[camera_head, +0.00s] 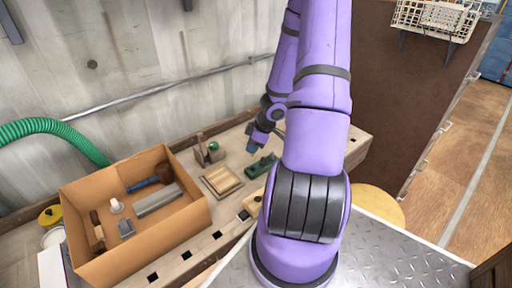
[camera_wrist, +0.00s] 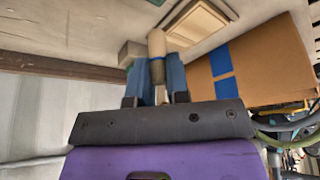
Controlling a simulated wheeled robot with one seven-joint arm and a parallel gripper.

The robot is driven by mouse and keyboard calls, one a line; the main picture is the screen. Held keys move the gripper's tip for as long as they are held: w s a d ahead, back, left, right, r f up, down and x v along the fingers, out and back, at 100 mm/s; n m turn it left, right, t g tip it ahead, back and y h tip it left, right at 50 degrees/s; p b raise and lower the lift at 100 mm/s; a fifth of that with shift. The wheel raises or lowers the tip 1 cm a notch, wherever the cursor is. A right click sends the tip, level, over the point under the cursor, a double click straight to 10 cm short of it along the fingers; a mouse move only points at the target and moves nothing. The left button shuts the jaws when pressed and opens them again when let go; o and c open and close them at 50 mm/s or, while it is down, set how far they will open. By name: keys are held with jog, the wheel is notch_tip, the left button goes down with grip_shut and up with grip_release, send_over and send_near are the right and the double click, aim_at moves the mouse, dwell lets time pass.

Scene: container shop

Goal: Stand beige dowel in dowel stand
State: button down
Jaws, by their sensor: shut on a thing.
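My gripper (camera_head: 258,137) is above the bench near the wall in the head view. In the wrist view its blue fingers (camera_wrist: 164,82) are shut on the beige dowel (camera_wrist: 157,45), whose rounded end sticks out beyond the fingertips. In the head view the dowel is too small or too hidden to make out. I cannot tell for certain which object is the dowel stand. A dark green block (camera_head: 262,166) lies on the bench below my gripper, and a small wooden piece (camera_head: 253,204) lies partly behind my arm.
An open cardboard box (camera_head: 190,210) with tools and blocks stands at left. A square wooden tray (camera_head: 221,181) lies between it and the green block. A green hose (camera_head: 55,127) hangs along the wall.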

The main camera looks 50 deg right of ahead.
aim_at(253, 156)
jog(key=shift+f, duration=1.05)
jog(key=shift+a+f, duration=0.15)
jog(key=shift+f, duration=1.6)
jog(key=shift+f, duration=1.3)
dwell(0.8)
jog(key=c, duration=1)
grip_release()
jog(key=shift+r, duration=0.15)
